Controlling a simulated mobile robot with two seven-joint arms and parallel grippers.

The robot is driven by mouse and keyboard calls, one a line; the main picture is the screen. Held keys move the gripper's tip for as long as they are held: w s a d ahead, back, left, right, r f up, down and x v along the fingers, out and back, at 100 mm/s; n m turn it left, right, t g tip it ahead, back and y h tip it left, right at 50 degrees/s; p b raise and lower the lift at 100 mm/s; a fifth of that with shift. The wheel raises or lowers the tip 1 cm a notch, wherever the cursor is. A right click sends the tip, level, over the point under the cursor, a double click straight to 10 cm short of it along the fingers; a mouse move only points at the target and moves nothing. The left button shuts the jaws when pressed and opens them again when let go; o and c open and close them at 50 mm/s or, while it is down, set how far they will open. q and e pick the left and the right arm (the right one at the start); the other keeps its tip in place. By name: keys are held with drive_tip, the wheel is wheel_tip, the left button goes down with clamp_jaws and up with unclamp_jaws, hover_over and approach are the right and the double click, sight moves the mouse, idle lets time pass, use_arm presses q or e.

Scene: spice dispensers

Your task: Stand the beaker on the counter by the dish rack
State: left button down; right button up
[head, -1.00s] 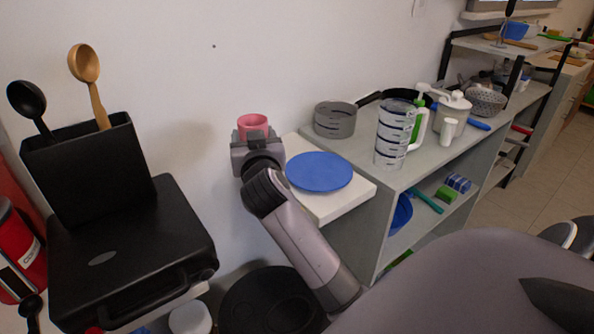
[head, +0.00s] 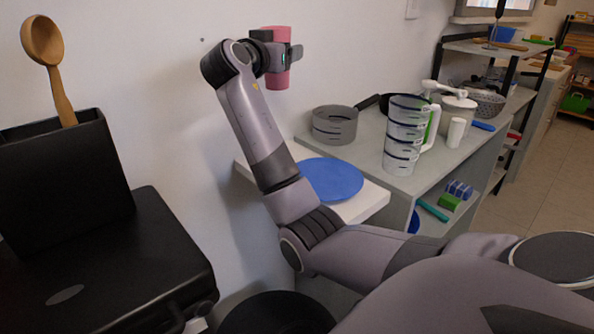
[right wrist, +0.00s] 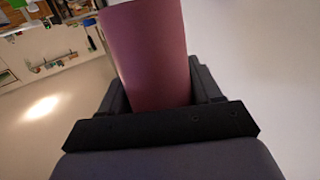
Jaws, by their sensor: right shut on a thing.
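The pink beaker (head: 277,78) is held upright in my right gripper (head: 284,56), high in front of the white wall. The gripper's jaws are shut around its sides, and it is clear of every surface. In the right wrist view the beaker (right wrist: 152,50) stands between the dark jaws. Below and to the right of it is the grey counter (head: 375,160) with kitchenware on it. I cannot make out a dish rack for certain. My left gripper is not in view.
A grey pan (head: 334,126), a clear measuring jug (head: 404,140) and a white pump container (head: 457,108) stand on the counter. A black case (head: 110,265) and wooden spoon (head: 44,45) are at left.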

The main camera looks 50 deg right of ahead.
wheel_tip(320, 180, down, 20)
drive_tip(key=shift+r+b, duration=0.15)
drive_tip(key=shift+b, duration=0.35)
drive_tip(key=o, duration=1.1)
drive_tip(key=shift+c, duration=0.2)
